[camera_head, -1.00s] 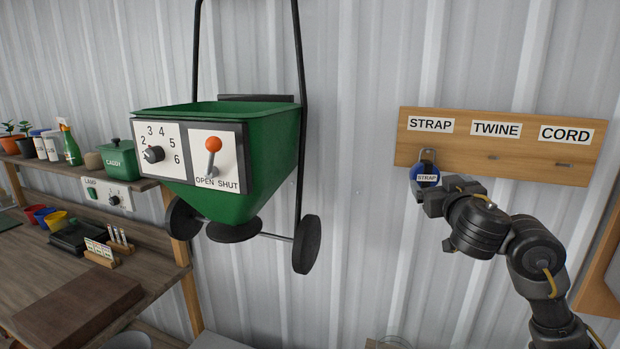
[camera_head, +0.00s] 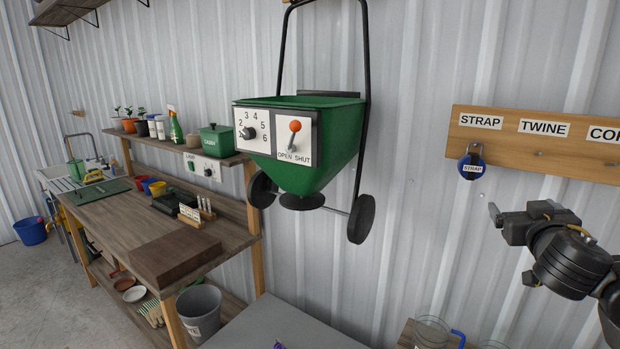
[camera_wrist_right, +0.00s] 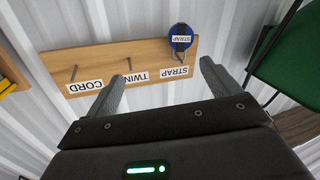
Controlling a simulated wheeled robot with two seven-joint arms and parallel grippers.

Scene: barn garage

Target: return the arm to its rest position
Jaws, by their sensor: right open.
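My right gripper (camera_head: 520,219) is at the right of the head view, below the peg board and apart from it. In the right wrist view its two fingers (camera_wrist_right: 162,82) are spread with nothing between them. The blue strap roll (camera_head: 472,167) with a STRAP label hangs on the peg under the STRAP sign, clear of the gripper. It also shows in the wrist view (camera_wrist_right: 181,38), beyond the fingers. My left gripper does not show.
The wooden peg board (camera_head: 570,150) also bears TWINE and CORD signs. A green spreader (camera_head: 315,150) hangs on the wall left of my right arm. A glass jug (camera_head: 431,332) stands low in front. A workbench (camera_head: 120,222) is at the left.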

